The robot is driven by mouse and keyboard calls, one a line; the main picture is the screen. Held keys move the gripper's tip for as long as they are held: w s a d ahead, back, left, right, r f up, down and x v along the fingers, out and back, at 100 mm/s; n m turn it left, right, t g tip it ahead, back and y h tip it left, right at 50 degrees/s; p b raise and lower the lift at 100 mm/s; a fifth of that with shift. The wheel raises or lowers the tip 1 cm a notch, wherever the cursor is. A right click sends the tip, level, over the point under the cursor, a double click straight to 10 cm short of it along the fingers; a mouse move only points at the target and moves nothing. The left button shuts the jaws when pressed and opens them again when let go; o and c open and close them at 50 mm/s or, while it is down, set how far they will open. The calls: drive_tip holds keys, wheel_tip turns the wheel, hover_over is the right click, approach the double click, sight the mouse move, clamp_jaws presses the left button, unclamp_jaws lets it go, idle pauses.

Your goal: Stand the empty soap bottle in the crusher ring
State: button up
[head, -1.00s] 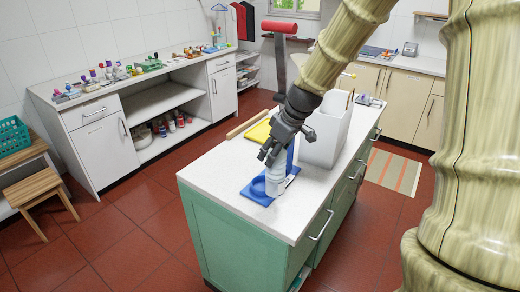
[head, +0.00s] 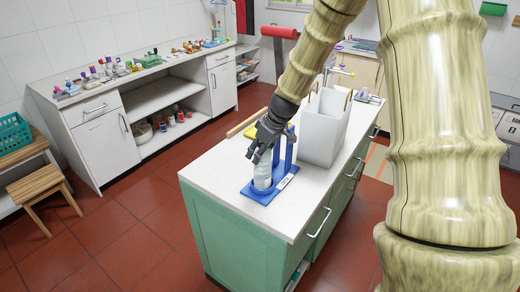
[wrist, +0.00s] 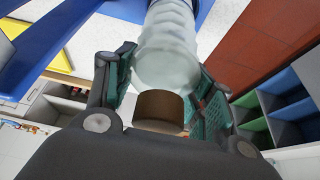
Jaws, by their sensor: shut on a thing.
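The soap bottle (head: 263,172) is pale and translucent, with ribbed sides and a brown cap (wrist: 160,109) in the wrist view. My gripper (head: 262,149) is shut on it near the cap end, with a finger on each side. The bottle is upright in the head view. I cannot tell whether the foot rests on the base.
A white bin (head: 322,128) stands on the counter (head: 225,172) behind the crusher. A yellow item (head: 252,131) and a wooden strip (head: 245,124) lie behind my gripper. The counter's front left is clear.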

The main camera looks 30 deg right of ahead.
drive_tip(key=shift+s+f, duration=0.1)
drive_tip(key=shift+f, duration=0.05)
drive_tip(key=shift+a+f, duration=0.1)
drive_tip(key=o, duration=0.9)
drive_tip(key=shift+r, duration=0.2)
drive_tip(key=shift+r, duration=0.25)
drive_tip(key=b+v, duration=0.3)
drive_tip(key=v, duration=0.8)
drive_tip(key=shift+s+r, duration=0.15)
